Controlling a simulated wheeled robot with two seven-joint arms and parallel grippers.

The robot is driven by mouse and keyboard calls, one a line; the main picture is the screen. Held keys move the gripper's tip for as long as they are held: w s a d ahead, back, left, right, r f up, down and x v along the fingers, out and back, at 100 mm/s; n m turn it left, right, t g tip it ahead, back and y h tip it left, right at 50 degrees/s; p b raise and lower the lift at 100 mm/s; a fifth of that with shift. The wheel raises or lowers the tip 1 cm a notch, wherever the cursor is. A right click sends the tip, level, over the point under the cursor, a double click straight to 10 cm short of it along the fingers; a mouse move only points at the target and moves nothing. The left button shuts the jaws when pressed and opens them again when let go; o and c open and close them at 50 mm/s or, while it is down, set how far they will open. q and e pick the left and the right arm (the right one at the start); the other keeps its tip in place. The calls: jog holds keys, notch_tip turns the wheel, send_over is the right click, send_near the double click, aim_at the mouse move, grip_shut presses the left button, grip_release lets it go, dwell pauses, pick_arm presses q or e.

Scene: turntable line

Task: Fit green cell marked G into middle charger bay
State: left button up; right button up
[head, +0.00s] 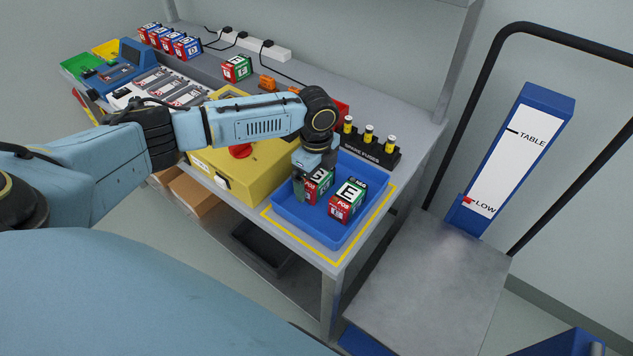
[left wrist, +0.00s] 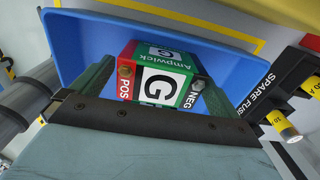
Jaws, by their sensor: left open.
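My left gripper (left wrist: 160,88) is open, with a finger on either side of this cell. In the head view the left gripper (head: 314,178) is down in the tray (head: 322,236), partly hiding the cell (head: 320,187) beside it. A second red, white and green cell (head: 348,200) stands closer to the front of the tray; its letter looks like E. A white panel with several slots (head: 165,88), perhaps the charger, lies far left. My right gripper is not in view.
A yellow box with a red button (head: 225,170) stands left of the tray. Spare fuses (head: 370,142) stand behind it at right. Another green cell (head: 237,68) and several blue cells (head: 172,42) stand farther back. A lift cart (head: 430,285) is at right.

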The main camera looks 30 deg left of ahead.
pick_arm(q)
jog(key=c, duration=1.3)
jog(key=shift+w+r, duration=0.1)
